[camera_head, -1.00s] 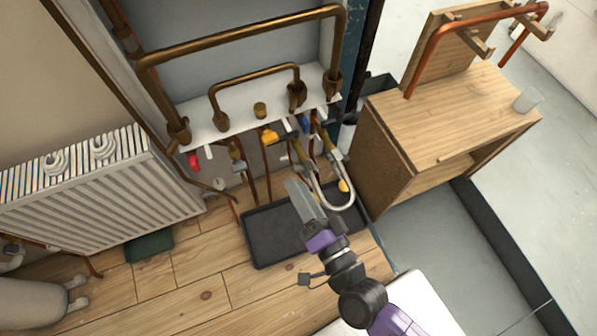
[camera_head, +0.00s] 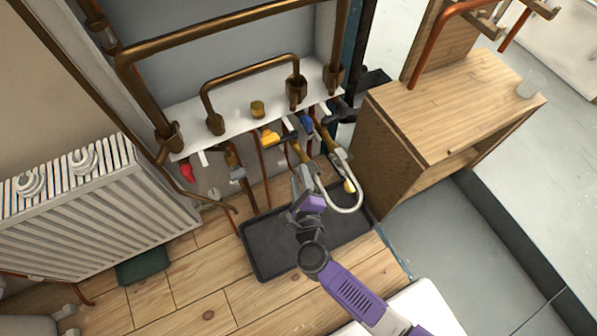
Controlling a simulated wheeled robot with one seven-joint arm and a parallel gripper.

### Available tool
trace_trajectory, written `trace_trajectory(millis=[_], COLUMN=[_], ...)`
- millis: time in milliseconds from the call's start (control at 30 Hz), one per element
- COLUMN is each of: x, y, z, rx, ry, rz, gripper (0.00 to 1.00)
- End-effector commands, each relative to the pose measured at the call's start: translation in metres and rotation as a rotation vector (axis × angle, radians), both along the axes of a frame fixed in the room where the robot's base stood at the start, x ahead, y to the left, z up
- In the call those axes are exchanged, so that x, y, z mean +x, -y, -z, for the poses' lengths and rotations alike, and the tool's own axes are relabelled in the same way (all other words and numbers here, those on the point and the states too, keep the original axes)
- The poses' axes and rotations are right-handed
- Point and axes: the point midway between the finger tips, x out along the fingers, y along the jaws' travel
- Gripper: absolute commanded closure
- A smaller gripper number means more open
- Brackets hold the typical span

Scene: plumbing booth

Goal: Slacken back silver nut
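A silver U-shaped hose (camera_head: 347,210) hangs below the white pipe shelf, in front of copper pipes. A silver nut or fitting (camera_head: 339,154) sits at the top of its right leg. The top of its left leg is close to my gripper (camera_head: 298,176), and the nut there is partly hidden and too small to make out. My gripper reaches up from below, just left of the hose's left leg. Its fingers are seen from behind and blend with the fittings, so I cannot tell whether they are open, shut or touching a nut.
A black tray (camera_head: 270,263) lies on the wood floor under the pipes. Yellow (camera_head: 270,137), blue (camera_head: 306,123) and red (camera_head: 187,172) valve handles crowd under the white shelf (camera_head: 235,108). A wooden cabinet (camera_head: 385,165) stands right, a white radiator (camera_head: 90,215) left.

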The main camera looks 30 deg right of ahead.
Motion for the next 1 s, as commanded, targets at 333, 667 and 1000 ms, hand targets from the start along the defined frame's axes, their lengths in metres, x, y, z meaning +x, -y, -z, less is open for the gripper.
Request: trace_trajectory(millis=[333, 667, 1000], x=[0.022, 0.022, 0.022], y=[0.007, 0.007, 0.007], z=[0.005, 0.005, 0.006], rx=[-0.002, -0.002, -0.009], ry=[0.0, 0.0, -0.001], rz=[-0.001, -0.001, -0.002], gripper=[0.65, 0.92, 1.0])
